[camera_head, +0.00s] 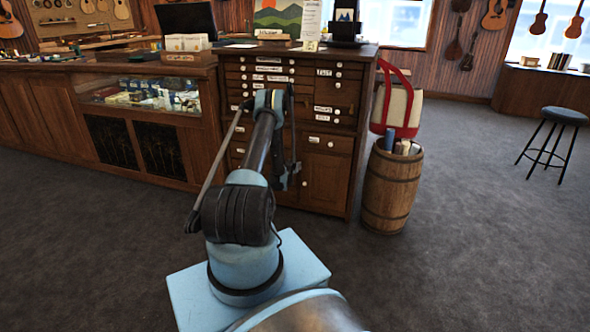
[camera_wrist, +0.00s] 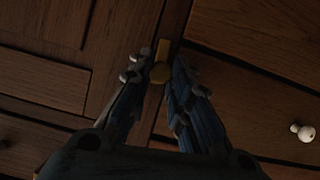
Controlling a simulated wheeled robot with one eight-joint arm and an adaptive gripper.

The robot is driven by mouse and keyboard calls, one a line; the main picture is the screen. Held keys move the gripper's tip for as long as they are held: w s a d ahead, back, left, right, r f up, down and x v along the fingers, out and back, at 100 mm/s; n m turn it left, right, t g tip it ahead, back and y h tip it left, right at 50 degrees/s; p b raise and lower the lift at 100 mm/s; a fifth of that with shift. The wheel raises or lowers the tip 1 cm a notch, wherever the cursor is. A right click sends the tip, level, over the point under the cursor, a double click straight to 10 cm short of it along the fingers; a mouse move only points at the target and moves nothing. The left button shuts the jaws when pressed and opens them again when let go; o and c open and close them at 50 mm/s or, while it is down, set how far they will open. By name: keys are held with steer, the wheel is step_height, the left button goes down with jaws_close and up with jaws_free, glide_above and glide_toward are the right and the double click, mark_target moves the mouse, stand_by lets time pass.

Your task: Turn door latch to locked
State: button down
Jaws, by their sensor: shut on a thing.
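The door latch (camera_wrist: 161,60) is a small brass piece on dark wood in the wrist view. Its bar points up in the picture from a rounded knob. My gripper (camera_wrist: 158,76) has its two fingers on either side of the knob and is shut on it. In the head view, my arm reaches to the front of the wooden drawer cabinet (camera_head: 343,130), beside its lower door (camera_head: 326,172). The latch is hidden behind my arm there. Dim light makes the exact finger contact hard to see.
A white knob (camera_wrist: 304,132) sticks out at the right in the wrist view. In the head view, a barrel (camera_head: 390,190) with a red-trimmed bag above stands right of the cabinet. A glass counter (camera_head: 145,92) adjoins on the left. Floor at right is clear up to a stool (camera_head: 563,116).

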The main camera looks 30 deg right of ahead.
steer(key=shift+w+a+f+n+g+h, duration=0.1)
steer(key=shift+n+g+h, duration=0.4)
steer(key=shift+n, duration=0.55)
steer(key=shift+w+a+f+n+g+h, duration=0.15)
steer(key=shift+n+g+h, duration=0.35)
steer(key=shift+n, duration=0.6)
steer(key=shift+w+d+r+n+g+h, duration=0.1)
steer(key=shift+n+g+h, duration=0.4)
steer(key=shift+n, duration=0.55)
steer(key=shift+a, duration=0.1)
steer(key=c, duration=1.4)
jaws_free()
steer(key=shift+c, duration=0.2)
steer(key=v, duration=0.7)
steer(key=shift+s+a+f, duration=0.15)
steer(key=shift+a, duration=0.05)
